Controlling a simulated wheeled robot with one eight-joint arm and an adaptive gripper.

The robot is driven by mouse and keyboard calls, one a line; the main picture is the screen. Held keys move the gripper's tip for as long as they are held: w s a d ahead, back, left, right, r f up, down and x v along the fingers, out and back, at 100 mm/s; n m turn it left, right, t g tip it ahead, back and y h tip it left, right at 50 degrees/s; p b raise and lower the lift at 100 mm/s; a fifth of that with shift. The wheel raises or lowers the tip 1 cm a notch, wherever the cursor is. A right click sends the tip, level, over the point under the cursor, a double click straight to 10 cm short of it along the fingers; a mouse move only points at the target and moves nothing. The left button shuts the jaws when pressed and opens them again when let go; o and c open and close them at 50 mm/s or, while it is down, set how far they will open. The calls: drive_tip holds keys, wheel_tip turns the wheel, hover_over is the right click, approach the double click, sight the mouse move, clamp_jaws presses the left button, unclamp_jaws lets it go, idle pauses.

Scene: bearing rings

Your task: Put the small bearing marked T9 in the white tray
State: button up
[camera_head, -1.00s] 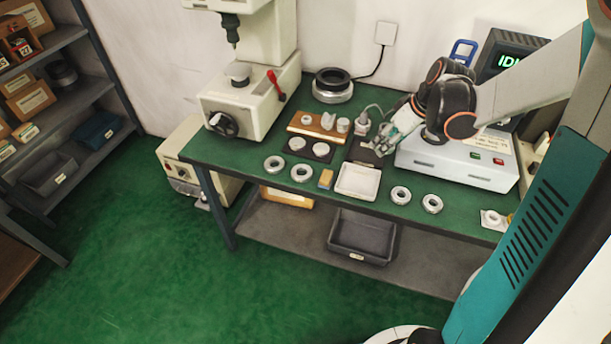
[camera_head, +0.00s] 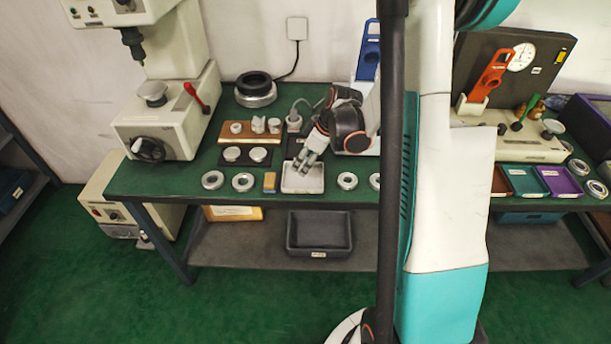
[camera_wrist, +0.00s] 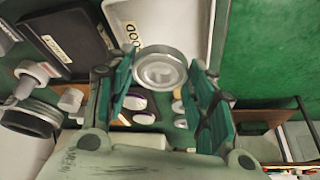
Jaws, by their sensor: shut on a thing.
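My gripper (camera_wrist: 160,80) is shut on a small metal bearing (camera_wrist: 160,68), a bright ring held between the green fingertips. No mark on it is readable. In the wrist view the white tray (camera_wrist: 178,22), with a label ending in "OOD", lies just beyond the held bearing. In the head view my gripper (camera_head: 308,160) is over the back part of the white tray (camera_head: 302,186) on the green bench. The held bearing cannot be made out there. I cannot tell its height above the tray.
Loose rings lie left of the tray (camera_head: 212,180) and right of it (camera_head: 347,181). A small yellow-brown block (camera_head: 269,182) is close to the tray's left side. Behind are a black plate with two discs (camera_head: 231,154) and a wooden holder (camera_head: 208,134). My own column hides the bench's right middle.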

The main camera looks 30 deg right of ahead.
sight(306, 179)
wheel_tip(306, 179, down, 5)
drive_tip(key=shift+f+b, duration=0.1)
drive_tip(key=shift+b, duration=0.75)
drive_tip(key=shift+s+f+b, duration=0.2)
drive_tip(key=shift+f+b, duration=0.15)
drive_tip(key=shift+b, duration=0.1)
drive_tip(key=shift+f, duration=0.1)
drive_tip(key=o, duration=1.3)
drive_tip(key=shift+a, duration=0.1)
drive_tip(key=shift+o, duration=0.2)
drive_tip(key=shift+w+f, duration=0.15)
drive_tip(key=shift+r, duration=0.2)
